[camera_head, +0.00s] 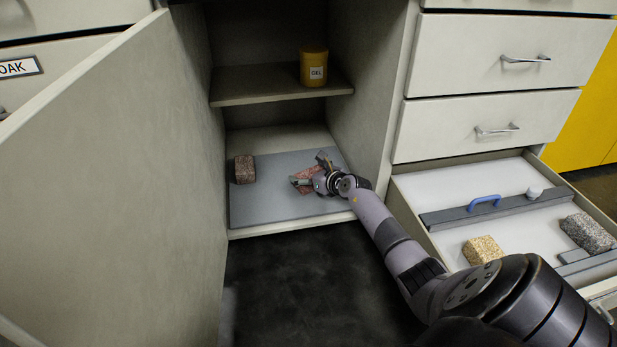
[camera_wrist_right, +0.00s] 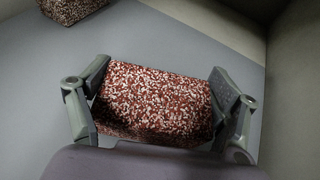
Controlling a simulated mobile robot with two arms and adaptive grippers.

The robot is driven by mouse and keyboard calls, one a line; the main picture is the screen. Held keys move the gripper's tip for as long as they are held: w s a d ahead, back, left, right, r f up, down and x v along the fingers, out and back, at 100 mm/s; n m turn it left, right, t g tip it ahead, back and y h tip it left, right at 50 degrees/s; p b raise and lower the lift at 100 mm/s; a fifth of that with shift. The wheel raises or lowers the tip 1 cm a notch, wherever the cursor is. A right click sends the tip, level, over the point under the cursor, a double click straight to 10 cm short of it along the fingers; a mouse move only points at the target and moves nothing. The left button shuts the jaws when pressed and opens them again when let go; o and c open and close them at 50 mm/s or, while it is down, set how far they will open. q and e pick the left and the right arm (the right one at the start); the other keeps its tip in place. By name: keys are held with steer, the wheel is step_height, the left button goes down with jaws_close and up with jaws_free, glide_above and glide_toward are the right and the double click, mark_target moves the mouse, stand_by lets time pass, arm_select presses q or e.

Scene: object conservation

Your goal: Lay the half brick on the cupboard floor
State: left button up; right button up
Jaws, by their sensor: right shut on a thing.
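My right gripper (camera_head: 314,172) reaches into the open cupboard, low over its floor. It is shut on a red-and-white speckled half brick (camera_head: 305,180). In the right wrist view the half brick (camera_wrist_right: 155,100) sits between the two fingers of the gripper (camera_wrist_right: 160,105). The cupboard floor carries a grey mat (camera_head: 270,205). I cannot tell whether the held brick touches the mat. A second reddish speckled block (camera_head: 244,169) stands at the left on the mat and shows at the top left of the wrist view (camera_wrist_right: 72,8). My left gripper is out of view.
A shelf (camera_head: 280,88) above holds a yellow GEL tub (camera_head: 314,68). The cupboard door (camera_head: 120,190) stands open at left. An open drawer (camera_head: 440,190) at right holds a yellowish block (camera_head: 482,250), a grey stone piece (camera_head: 588,233) and a divider with a blue handle (camera_head: 484,202). The mat's front left is clear.

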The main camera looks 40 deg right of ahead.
steer(key=shift+r, duration=0.2)
steer(key=shift+f, duration=0.15)
steer(key=o, duration=1.7)
steer(key=shift+f, duration=0.1)
